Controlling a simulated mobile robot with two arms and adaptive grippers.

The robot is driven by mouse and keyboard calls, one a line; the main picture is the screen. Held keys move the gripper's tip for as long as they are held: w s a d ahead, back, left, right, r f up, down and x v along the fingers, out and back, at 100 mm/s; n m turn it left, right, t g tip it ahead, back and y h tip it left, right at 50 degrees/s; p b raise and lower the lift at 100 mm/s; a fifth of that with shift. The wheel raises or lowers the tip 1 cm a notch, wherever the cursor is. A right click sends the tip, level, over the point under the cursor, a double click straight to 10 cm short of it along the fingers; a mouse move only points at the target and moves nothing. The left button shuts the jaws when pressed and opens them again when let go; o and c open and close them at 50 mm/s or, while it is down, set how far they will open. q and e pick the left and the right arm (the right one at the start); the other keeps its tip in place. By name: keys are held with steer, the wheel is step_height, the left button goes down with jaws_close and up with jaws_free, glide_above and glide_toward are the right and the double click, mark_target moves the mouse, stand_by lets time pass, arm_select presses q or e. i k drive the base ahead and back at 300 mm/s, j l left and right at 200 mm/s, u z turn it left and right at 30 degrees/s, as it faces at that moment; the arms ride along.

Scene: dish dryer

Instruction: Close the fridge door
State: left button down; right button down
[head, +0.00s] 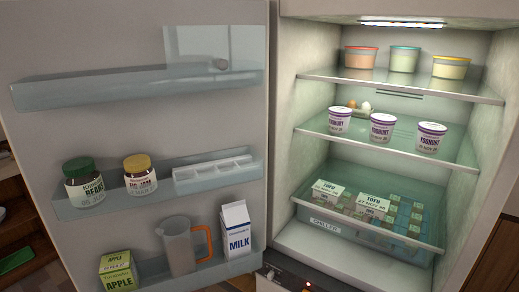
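The fridge door (140,130) stands wide open on the left of the head view, with its inner side and shelves facing me. The open fridge compartment (335,248) is lit on the right. The door's hinge side lies close to the left edge of the compartment. Neither of my grippers shows in the head view, so I cannot see where they are relative to the door.
Door shelves hold a green-lidded jar (84,183), a yellow-lidded jar (140,176), a milk carton (235,229), a jug (178,246) and an apple carton (117,270). Inside are tubs, yoghurts (382,128) and a chiller drawer (325,225). Wooden shelving (20,228) stands far left.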

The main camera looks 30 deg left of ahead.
mark_target(109, 82)
steer(key=k, duration=1.05)
steer(key=z, duration=0.4)
steer(key=k+j+z, duration=0.1)
steer(key=z, duration=0.7)
steer(key=k+z, duration=0.1)
steer(key=z, duration=0.25)
steer(key=k+j, duration=0.15)
steer(key=j, duration=0.5)
steer(key=k+j, duration=0.15)
steer(key=j, duration=0.5)
steer(key=k+j, duration=0.15)
steer(key=j, duration=0.5)
steer(key=k+j, duration=0.15)
steer(key=j, duration=0.5)
steer(key=k+j, duration=0.2)
steer(key=j, duration=0.45)
steer(key=k+j+z, duration=0.1)
steer(key=j, duration=0.55)
steer(key=k+j, duration=0.2)
steer(key=j, duration=0.45)
steer(key=k+j, duration=0.2)
steer(key=j, duration=0.45)
